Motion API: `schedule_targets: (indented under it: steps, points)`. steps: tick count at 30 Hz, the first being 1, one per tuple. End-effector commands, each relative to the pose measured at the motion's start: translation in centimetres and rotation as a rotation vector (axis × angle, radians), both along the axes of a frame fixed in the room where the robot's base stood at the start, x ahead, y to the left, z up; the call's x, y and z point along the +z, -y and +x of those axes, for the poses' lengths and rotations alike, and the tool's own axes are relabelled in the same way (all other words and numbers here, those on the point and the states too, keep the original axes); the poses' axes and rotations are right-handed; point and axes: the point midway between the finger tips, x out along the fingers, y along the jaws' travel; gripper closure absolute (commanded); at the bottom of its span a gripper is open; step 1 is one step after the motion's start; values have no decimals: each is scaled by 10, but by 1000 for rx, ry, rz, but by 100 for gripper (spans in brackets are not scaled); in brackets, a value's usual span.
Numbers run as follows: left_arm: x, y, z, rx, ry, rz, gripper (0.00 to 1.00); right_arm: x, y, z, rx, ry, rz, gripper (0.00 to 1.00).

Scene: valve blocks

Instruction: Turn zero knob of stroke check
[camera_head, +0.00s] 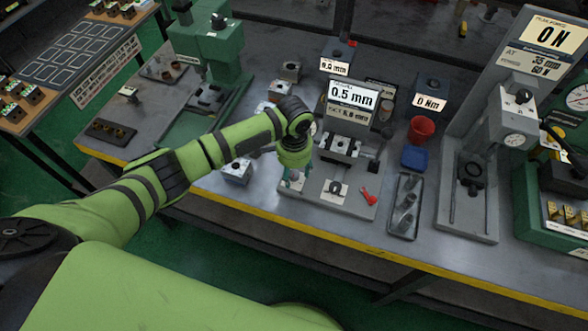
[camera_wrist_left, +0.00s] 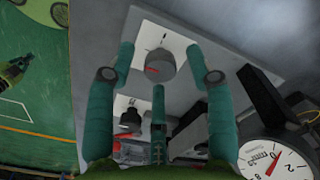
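The stroke check station stands mid-bench with its display (camera_head: 352,95) reading 0.5 mm. My left gripper (camera_head: 291,181) points down over the left front of its base plate (camera_head: 312,196). In the left wrist view a round grey knob (camera_wrist_left: 160,66) with a red mark sits on a white plate, between the spread fingers of my left gripper (camera_wrist_left: 160,80). The fingers look apart from it; their height above it is unclear. The gripper hides this knob in the head view. A second, dark knob (camera_head: 335,188) is on the same base; it also shows in the wrist view (camera_wrist_left: 130,118). Knob labels are unreadable. My right gripper is out of view.
A red lever (camera_head: 369,196) is right of the second knob. A dial gauge (camera_wrist_left: 272,160) shows close by in the wrist view. A grey parts tray (camera_head: 405,206), blue box (camera_head: 415,158) and red cup (camera_head: 421,130) are farther right. A small block (camera_head: 237,171) sits left.

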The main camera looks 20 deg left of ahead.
Motion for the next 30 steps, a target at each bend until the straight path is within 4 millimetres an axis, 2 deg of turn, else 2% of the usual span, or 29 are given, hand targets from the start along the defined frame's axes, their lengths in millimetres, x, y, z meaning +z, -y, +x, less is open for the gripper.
schedule_targets:
  steps: [1,2,3,4,17,30]
  points:
    - [0,0,0,0,0,0,66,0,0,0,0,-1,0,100]
    - [0,0,0,0,0,0,78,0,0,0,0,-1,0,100]
    - [0,0,0,0,0,0,94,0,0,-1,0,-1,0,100]
    - [0,0,0,0,0,0,100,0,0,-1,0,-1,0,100]
    - [1,0,0,-47,-2,1,100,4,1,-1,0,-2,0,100]
    - [2,-1,0,-372,-3,1,100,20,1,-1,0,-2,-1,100]
